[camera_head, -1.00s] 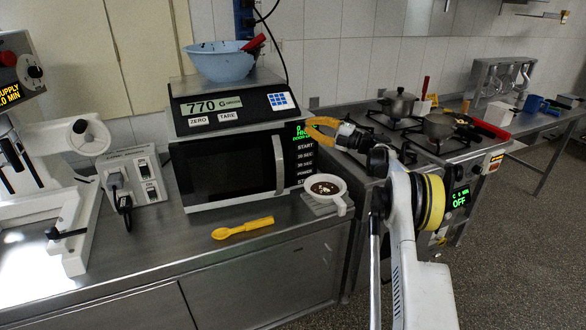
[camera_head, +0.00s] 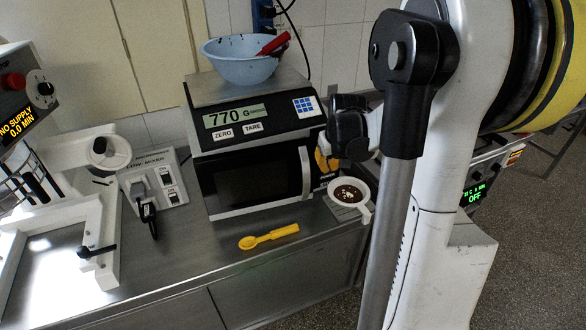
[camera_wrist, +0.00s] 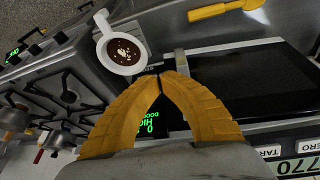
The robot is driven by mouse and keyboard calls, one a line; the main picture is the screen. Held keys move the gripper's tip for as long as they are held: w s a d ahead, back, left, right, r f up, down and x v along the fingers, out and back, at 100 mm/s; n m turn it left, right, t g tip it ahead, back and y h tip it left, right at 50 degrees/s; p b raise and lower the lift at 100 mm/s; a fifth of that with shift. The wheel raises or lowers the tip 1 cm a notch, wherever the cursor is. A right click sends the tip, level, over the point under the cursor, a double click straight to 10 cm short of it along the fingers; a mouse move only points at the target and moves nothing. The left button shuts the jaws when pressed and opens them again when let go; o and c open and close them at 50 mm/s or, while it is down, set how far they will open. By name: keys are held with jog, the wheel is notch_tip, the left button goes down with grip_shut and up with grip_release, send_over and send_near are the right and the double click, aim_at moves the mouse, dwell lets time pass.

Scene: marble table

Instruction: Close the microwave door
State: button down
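The microwave (camera_head: 250,184) stands on the steel counter with its dark door facing me. Its pale upright handle (camera_head: 305,172) is on the door's right side. The door looks flush or nearly so; I cannot tell if it is fully latched. The wrist view shows the dark door (camera_wrist: 255,68) and handle (camera_wrist: 181,62) from close by. My gripper (camera_wrist: 159,76) has yellow-orange fingers with their tips together and nothing visible between them. In the head view my gripper (camera_head: 323,160) is by the control panel, just right of the handle, and partly hides the panel.
A scale (camera_head: 255,118) with a blue bowl (camera_head: 243,68) sits on the microwave. A white cup of dark liquid (camera_head: 348,193) stands right of the door, close to my gripper. A yellow spoon (camera_head: 268,237) lies in front. A stove (camera_wrist: 65,85) is beside the counter.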

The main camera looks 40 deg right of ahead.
jog(key=w+f+y+b, duration=0.1)
jog(key=w+f+b, duration=0.2)
jog(key=f, duration=0.7)
jog(key=shift+w+a+f, duration=0.25)
jog(key=shift+w+a, duration=0.15)
jog(key=shift+w, duration=0.6)
